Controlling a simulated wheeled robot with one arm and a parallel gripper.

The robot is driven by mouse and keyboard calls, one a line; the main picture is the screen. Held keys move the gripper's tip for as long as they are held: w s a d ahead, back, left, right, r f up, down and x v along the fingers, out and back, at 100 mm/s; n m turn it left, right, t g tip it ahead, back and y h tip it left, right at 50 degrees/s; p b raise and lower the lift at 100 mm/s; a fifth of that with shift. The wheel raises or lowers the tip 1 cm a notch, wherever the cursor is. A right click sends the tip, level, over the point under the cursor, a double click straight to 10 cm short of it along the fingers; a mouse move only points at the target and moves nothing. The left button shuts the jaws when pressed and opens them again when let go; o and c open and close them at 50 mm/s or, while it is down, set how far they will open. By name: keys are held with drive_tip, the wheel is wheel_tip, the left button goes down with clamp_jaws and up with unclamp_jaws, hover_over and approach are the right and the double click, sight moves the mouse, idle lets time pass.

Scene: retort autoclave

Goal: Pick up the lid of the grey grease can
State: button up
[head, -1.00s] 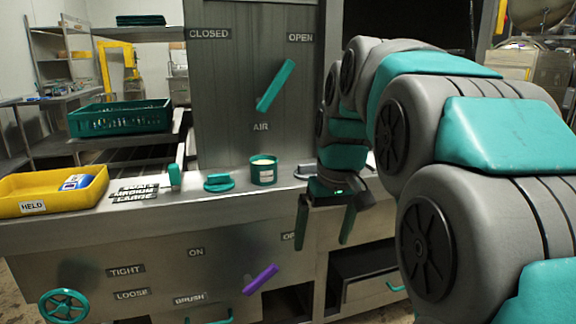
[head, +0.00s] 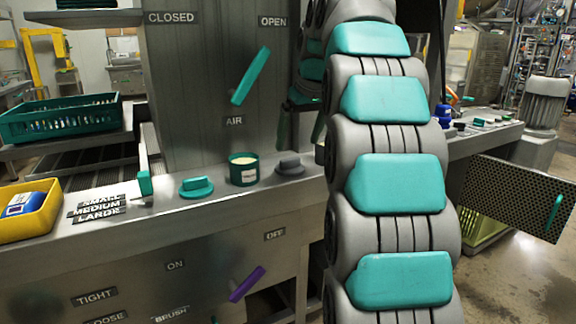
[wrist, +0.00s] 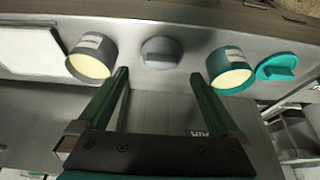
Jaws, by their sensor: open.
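The grey lid (head: 289,165) with a raised grip lies on the steel counter, right of the teal can. In the wrist view the grey lid (wrist: 160,52) lies between the two cans, ahead of my fingertips. The grey can (wrist: 90,57), open with pale grease inside, stands beside it; in the head view my arm hides most or all of it. My gripper (wrist: 160,73) is open and empty, its fingers apart and pointing towards the grey lid without touching it.
The teal can (head: 243,172) and teal lid (head: 196,187) stand close to the grey lid. A teal lever (head: 250,77) projects from the upright panel behind. A yellow tray (head: 25,212) and size labels (head: 98,207) are farther left.

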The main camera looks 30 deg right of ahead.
sight(291, 159)
drive_tip(key=shift+p+x, duration=0.35)
drive_tip(key=shift+x, duration=2.8)
drive_tip(key=shift+a, duration=0.1)
drive_tip(key=c, duration=1.4)
drive_tip(key=shift+r, duration=0.15)
